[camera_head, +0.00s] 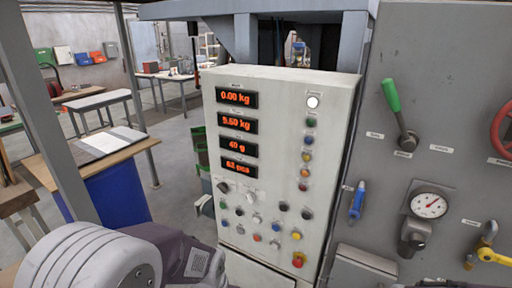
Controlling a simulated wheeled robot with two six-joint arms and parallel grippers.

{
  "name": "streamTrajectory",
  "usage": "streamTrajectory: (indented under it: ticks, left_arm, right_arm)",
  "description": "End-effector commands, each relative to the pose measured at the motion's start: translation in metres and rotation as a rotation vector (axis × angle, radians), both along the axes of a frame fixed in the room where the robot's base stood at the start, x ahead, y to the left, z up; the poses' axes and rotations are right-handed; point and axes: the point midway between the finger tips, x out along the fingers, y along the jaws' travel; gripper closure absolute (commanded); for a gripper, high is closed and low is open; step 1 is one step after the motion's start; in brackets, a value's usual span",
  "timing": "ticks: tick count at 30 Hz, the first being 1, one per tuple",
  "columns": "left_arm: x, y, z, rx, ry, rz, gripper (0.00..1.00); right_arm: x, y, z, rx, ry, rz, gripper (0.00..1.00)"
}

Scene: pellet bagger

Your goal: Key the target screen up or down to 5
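A pale control panel (278,150) stands in the middle of the head view. Four dark screens with orange digits are stacked at its upper left. The top screen (237,98) reads 0.00 kg. The second screen (237,123) appears to read 5.50 kg, its first digit being hard to make out. The third screen (238,147) reads about 40 g and the bottom screen (239,169) about 63 pcs. The small labels, including any for the target, are too small to read. Rows of coloured buttons (258,237) sit below. Neither gripper shows; part of my arm fills the lower left.
Right of the panel, a grey cabinet (450,75) carries a green-handled lever (391,95), a gauge (429,206), a red wheel (504,130) and a yellow-handled valve (492,256). A blue drum (118,194) and a bench (108,102) stand left. A red button (299,259) is low on the panel.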

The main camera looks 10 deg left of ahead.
Motion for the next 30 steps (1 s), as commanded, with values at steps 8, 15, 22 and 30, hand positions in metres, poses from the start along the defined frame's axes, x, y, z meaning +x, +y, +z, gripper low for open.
streamTrajectory:
  ticks: [8, 15, 22, 30]
  left_arm:
    - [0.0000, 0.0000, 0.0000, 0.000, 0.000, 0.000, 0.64]
    - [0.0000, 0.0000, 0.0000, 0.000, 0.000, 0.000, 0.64]
    - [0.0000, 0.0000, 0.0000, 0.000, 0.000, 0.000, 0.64]
    - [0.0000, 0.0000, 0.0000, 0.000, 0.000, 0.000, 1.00]
  right_arm:
    - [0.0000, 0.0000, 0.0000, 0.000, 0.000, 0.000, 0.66]
    - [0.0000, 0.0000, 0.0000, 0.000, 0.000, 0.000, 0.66]
    - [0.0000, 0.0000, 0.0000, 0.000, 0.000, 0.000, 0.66]
    - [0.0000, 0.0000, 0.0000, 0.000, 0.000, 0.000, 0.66]
